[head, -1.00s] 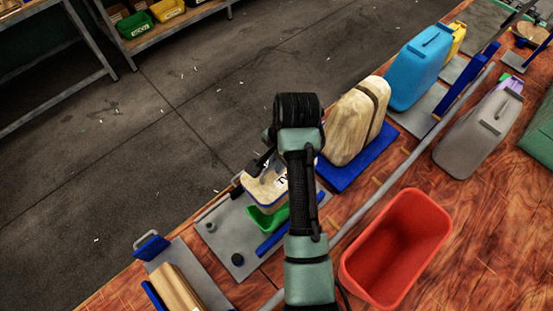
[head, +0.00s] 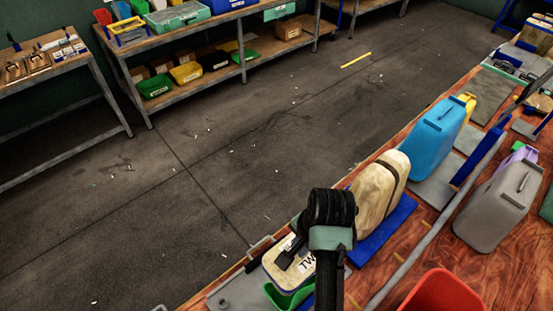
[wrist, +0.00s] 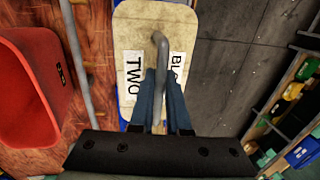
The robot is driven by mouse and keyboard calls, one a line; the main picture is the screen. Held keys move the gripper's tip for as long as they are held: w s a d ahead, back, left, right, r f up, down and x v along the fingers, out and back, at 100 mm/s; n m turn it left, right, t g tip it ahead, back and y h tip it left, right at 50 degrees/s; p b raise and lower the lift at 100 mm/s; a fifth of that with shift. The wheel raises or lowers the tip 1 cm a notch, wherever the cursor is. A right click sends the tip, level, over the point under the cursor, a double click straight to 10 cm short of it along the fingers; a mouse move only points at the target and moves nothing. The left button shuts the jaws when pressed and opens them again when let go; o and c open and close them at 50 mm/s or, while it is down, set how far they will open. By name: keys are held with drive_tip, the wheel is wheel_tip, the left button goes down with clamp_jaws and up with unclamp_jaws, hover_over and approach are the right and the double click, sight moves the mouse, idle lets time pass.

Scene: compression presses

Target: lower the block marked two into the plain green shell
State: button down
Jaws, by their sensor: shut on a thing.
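The block marked two (head: 272,264) is pale with a white label reading "TW" in the head view. In the wrist view the block (wrist: 150,28) shows "TWO" and a partly hidden second label. My gripper (wrist: 160,85) is shut on the block's grey bent handle (wrist: 161,50). My arm covers the fingers and the block's right side in the head view. The green shell (head: 284,300) shows just below the block, partly hidden by it and cut by the frame edge. I cannot tell whether the block's underside is inside the shell.
A red bin (head: 445,293) stands right of my arm, and a grey rail (head: 425,240) runs between. Behind the block stand a strapped pale form (head: 376,195) on a blue base and a blue canister (head: 436,138). Open floor lies left of the bench.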

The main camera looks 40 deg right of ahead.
drive_tip(key=shift+s+d, duration=0.1)
drive_tip(key=shift+f, duration=0.45)
wheel_tip(320, 180, down, 14)
drive_tip(key=b, duration=0.6)
drive_tip(key=shift+f, duration=0.1)
drive_tip(key=shift+f+b, duration=0.45)
drive_tip(key=shift+f, duration=0.15)
idle(0.5)
drive_tip(key=c, duration=0.8)
unclamp_jaws()
drive_tip(key=shift+s+f, duration=0.1)
drive_tip(key=r, duration=0.4)
drive_tip(key=s+r+b, duration=0.1)
drive_tip(key=r, duration=0.3)
drive_tip(key=s+r+b, duration=0.1)
drive_tip(key=r, duration=0.4)
drive_tip(key=shift+s, duration=0.2)
drive_tip(key=shift+f, duration=0.1)
